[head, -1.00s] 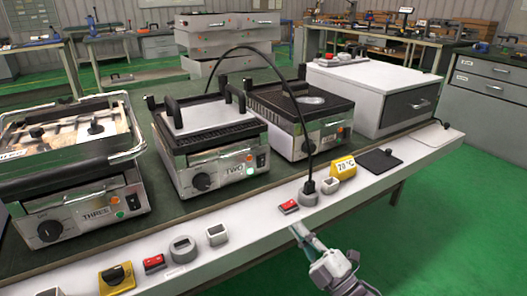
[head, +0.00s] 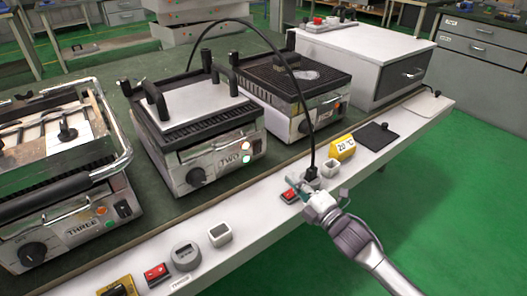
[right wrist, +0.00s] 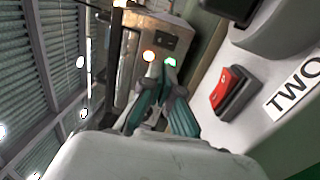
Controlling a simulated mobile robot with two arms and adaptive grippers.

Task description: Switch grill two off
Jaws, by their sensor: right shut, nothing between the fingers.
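Grill two (head: 222,160) is a silver press with a black rim, a dark dial and a lit green lamp, labelled TWO. A red rocker switch (head: 289,196) sits on the white front ledge; the right wrist view shows this red switch (right wrist: 228,90) beside a TWO label. My right gripper (head: 305,193) is just right of the switch in the head view, close to it. In the right wrist view its green fingertips (right wrist: 163,68) are together and empty, left of the switch and seemingly apart from it. My left gripper is not in view.
A black plug (head: 312,174) with a looping cable stands in a grey socket beside the switch. Grill three (head: 70,200) stands left, with another red switch (head: 157,274) in front. The green floor (head: 440,220) at right is clear.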

